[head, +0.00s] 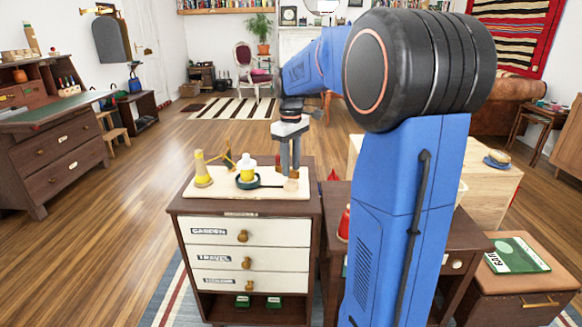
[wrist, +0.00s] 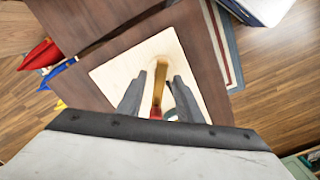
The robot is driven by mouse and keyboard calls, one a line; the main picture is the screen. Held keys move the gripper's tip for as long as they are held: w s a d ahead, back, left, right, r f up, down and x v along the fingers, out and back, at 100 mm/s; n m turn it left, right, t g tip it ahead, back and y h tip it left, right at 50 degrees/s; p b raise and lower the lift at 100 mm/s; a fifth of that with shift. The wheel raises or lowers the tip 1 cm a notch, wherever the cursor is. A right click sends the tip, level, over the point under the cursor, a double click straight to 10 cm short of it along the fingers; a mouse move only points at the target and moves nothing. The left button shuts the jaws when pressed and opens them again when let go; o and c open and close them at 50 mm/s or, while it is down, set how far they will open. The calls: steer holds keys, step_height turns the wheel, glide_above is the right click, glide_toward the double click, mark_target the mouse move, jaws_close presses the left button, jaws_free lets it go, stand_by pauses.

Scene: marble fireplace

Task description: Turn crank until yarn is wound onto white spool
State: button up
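A cream board (head: 208,192) lies on the dark cabinet. On it stand a yellow yarn cone (head: 203,170) at the left and a winder with a white spool (head: 247,169), a yellow band at its base. A dark green ring (head: 240,183) sits around the spool's foot, and an arm runs right to the crank handle (head: 291,184). My gripper (head: 290,172) points down at this handle. In the wrist view, the wooden handle (wrist: 159,85) with a red end stands between my gripper's fingers (wrist: 167,80). A gap shows beside the right finger, so it looks open. The spool is hidden there.
The cabinet (head: 184,209) has several labelled drawers. A darker desk (head: 335,195) adjoins it at the right, with a red object (head: 344,222) on it, partly behind my arm. A green book (head: 515,254) lies on a stool. Open floor (head: 150,170) lies left.

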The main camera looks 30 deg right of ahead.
steer(key=shift+f, duration=0.4)
jaws_close()
steer(key=shift+m, duration=0.3)
steer(key=m, duration=0.5)
steer(key=shift+m, duration=0.3)
steer(key=m, duration=1.1)
steer(key=shift+m, duration=0.4)
steer(key=m, duration=0.6)
steer(key=shift+m, duration=0.3)
